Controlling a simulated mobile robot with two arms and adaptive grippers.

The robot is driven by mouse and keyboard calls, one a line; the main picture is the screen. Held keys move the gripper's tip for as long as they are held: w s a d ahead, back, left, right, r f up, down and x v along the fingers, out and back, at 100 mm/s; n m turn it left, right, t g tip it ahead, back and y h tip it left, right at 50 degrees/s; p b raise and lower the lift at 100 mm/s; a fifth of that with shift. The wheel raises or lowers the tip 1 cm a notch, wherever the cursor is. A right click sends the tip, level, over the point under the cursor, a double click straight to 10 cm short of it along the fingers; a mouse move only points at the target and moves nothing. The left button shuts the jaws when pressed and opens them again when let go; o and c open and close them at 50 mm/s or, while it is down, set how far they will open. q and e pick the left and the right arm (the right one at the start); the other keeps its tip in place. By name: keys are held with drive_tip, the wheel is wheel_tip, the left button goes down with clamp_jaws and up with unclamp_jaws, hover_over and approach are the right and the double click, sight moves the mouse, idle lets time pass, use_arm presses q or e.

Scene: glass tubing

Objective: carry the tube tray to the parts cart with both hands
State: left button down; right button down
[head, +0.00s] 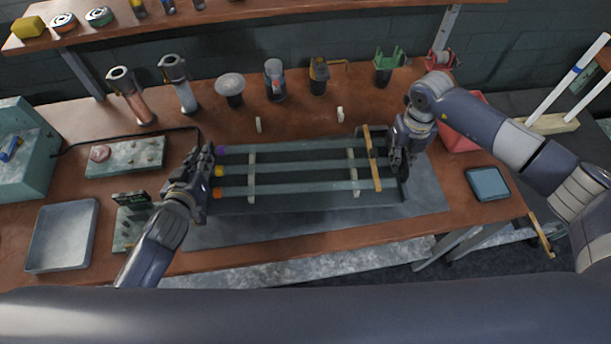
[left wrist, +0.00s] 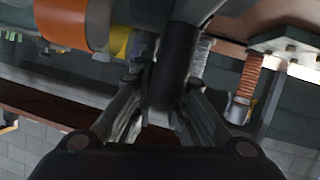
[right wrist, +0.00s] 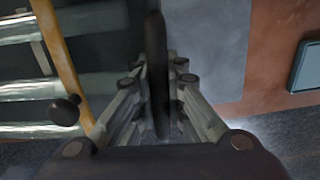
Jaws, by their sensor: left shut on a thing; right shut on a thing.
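The tube tray (head: 310,203) is dark and long, with three glass tubes lying lengthwise across pale cross supports and a wooden strip (head: 372,158) across its right end. The tubes have purple, yellow and orange caps at the left. My left gripper (head: 205,165) is shut on the tray's left end; the left wrist view shows its fingers around a dark bar (left wrist: 176,65). My right gripper (head: 398,165) is shut on the tray's right end, around a dark upright handle (right wrist: 156,75). The tray is over the grey mat (head: 430,190); I cannot tell whether it touches. The parts cart is not clearly identifiable.
The wooden bench (head: 290,125) holds cups and tools along its back. A grey square tray (head: 62,236) and small plates lie left. A red bin (head: 462,130) and blue-grey pad (head: 487,184) are at right. A stand with white tubes (head: 553,95) is at far right.

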idle(0.7)
